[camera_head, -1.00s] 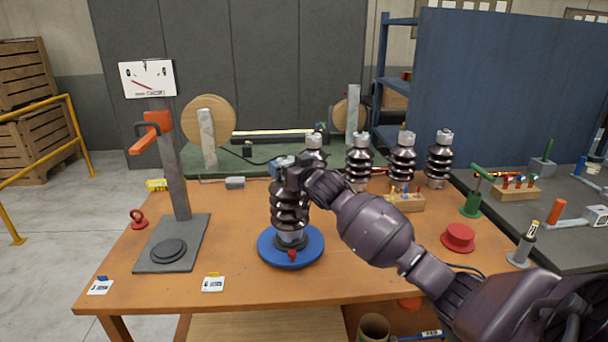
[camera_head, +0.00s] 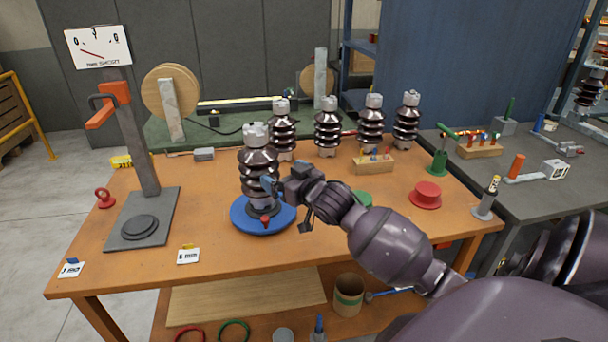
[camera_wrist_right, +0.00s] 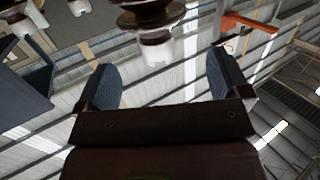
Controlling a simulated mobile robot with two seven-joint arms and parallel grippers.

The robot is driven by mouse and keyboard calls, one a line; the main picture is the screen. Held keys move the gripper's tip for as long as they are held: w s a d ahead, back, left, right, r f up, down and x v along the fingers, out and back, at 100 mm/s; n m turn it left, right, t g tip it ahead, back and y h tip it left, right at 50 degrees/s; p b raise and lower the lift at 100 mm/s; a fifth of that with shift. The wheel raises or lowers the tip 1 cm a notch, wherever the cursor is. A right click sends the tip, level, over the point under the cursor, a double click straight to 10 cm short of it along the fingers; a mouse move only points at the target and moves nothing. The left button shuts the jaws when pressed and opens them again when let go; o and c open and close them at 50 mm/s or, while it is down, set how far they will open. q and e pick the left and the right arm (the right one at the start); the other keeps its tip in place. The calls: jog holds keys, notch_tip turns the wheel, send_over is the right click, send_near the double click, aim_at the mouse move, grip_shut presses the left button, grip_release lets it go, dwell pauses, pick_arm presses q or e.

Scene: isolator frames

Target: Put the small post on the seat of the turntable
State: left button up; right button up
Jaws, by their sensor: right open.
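The small post (camera_head: 258,163), dark brown and ribbed with a pale grey notched cap, stands upright on the blue round turntable (camera_head: 240,222). Its foot is partly hidden by its own ribs and my gripper, so I cannot see exactly how it sits in the seat. A red knob (camera_head: 265,219) shows at the turntable's front. My right gripper (camera_head: 274,182) is open just to the right of the post's lower ribs, not closed on it. In the right wrist view its two blue-padded fingers (camera_wrist_right: 165,80) are wide apart with nothing between them. My left gripper is out of view.
Several similar posts stand behind, such as one (camera_head: 328,128) at the back. A grey stand with a gauge (camera_head: 98,47) is at left. The front tabletop is mostly clear.

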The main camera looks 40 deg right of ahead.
jog(key=s+a+f+g, duration=0.1)
jog(key=s+a+f, duration=0.3)
jog(key=s+f, duration=0.4)
jog(key=s+a+f+g, duration=0.2)
jog(key=s+a+f, duration=0.3)
jog(key=s+f, duration=0.3)
jog(key=s+a+f+n+g, duration=0.1)
jog(key=s+a+f+g, duration=0.1)
jog(key=s+a+f, duration=0.3)
jog(key=s+f, duration=0.3)
jog(key=f, duration=0.2)
jog(key=shift+s+f+y, duration=0.3)
jog(key=shift+f, duration=0.1)
